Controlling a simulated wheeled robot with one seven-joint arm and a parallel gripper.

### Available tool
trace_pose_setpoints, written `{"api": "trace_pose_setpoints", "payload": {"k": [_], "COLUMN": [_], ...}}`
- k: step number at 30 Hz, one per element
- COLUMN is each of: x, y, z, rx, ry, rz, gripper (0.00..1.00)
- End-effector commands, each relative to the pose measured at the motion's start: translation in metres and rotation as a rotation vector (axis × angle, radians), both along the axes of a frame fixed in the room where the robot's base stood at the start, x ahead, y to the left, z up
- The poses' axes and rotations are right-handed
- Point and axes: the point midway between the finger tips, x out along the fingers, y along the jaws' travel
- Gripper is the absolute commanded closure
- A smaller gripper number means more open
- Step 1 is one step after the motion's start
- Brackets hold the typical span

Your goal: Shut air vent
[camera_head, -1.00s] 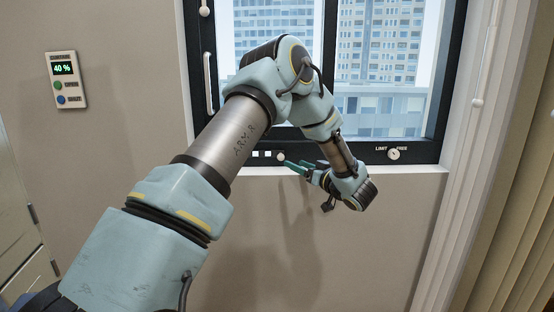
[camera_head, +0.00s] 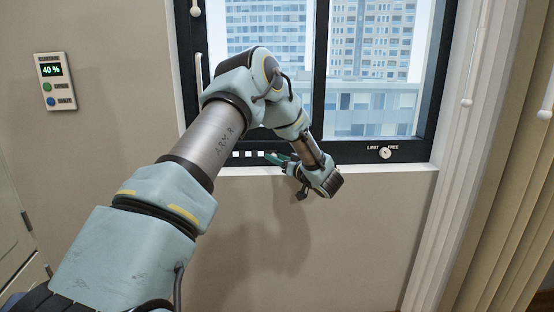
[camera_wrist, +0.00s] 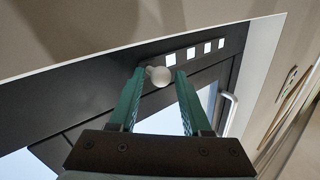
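The air vent shows as a row of several white square openings (camera_wrist: 206,47) in the dark lower window frame; they also show in the head view (camera_head: 249,154). A round pale knob (camera_wrist: 160,76) sits on the frame beside the openings. My gripper (camera_wrist: 160,75) is open, with its two green fingers on either side of the knob. Small gaps seem to show between the knob and the fingers. In the head view my gripper (camera_head: 277,158) is at the lower window frame, and its fingers hide the knob.
A second round knob (camera_head: 385,153) labelled LIMIT and FREE is on the frame to the right. A wall panel (camera_head: 55,82) at left reads 40 % and has a green and a blue button. A white window handle (camera_wrist: 228,113) stands near the right finger. Blinds (camera_head: 465,170) hang at right.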

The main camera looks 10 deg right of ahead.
Motion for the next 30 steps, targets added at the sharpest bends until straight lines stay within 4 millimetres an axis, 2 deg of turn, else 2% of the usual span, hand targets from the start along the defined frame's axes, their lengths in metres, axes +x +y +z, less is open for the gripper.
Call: {"api": "trace_pose_setpoints", "payload": {"k": [2,12,30], "x": [-0.0001,-0.0002,-0.0002], "y": [-0.0001,0.0,0.0001], "z": [0.0001,0.0002,0.0002], "rx": [0.0,0.0,0.0], "ry": [0.0,0.0,0.0], "rz": [0.0,0.0,0.001], "gripper": [0.62,1.0,1.0]}}
